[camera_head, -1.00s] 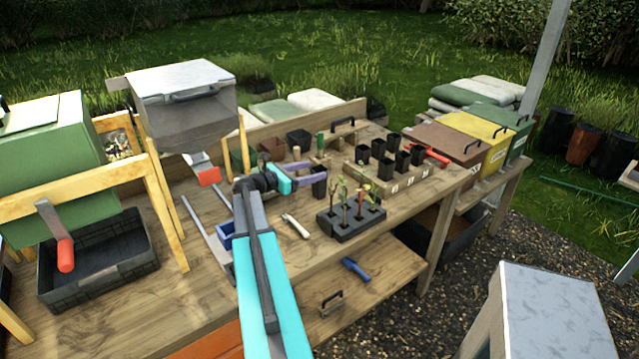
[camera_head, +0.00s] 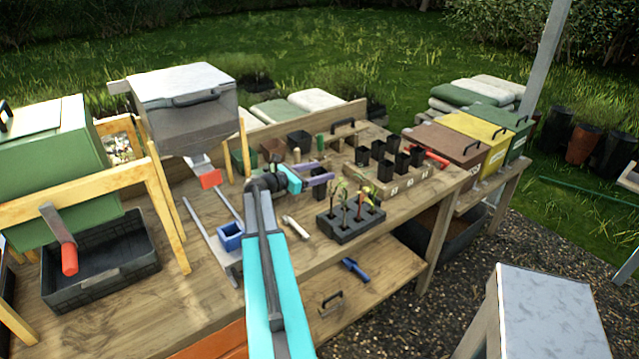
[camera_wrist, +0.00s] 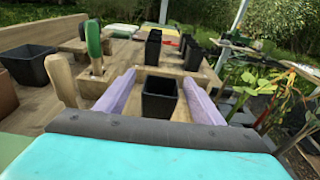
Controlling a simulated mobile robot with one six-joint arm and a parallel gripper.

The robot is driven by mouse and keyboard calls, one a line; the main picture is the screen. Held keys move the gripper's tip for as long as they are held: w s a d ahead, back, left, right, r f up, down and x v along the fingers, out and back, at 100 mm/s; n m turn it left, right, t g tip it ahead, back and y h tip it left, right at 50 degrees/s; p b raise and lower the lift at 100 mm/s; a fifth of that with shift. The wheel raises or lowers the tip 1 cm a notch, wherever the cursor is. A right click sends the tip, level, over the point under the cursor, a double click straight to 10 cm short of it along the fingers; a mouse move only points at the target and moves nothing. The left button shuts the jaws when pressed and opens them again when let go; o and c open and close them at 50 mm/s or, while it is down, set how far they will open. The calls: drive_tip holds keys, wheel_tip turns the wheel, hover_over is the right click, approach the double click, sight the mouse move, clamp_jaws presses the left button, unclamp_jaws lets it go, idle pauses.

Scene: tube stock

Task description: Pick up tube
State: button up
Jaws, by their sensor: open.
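A small black square tube pot (camera_wrist: 160,97) stands upright on the wooden bench, between the two purple fingers of my gripper (camera_wrist: 159,82) in the wrist view. A gap shows on each side of it, and the fingers are open. In the head view my gripper (camera_head: 320,179) is over the bench and partly hides the tube pot (camera_head: 319,192). I cannot tell how far the fingertips are above the bench. More black tube pots (camera_head: 389,166) stand on a wooden tray (camera_head: 381,188) with label tags, to the right and farther back.
A dark tray with seedlings (camera_head: 346,230) stands close on the right. A green-handled tool (camera_wrist: 94,42), a wooden handle (camera_wrist: 62,82) and a larger black pot (camera_wrist: 28,65) are on the left in the wrist view. A blue box (camera_head: 231,236) sits left of my arm.

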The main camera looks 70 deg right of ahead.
sight(324, 171)
drive_tip(key=shift+p+x, duration=0.8)
drive_tip(key=shift+x, duration=1.2)
drive_tip(key=shift+f, duration=0.1)
drive_tip(key=c, duration=1.1)
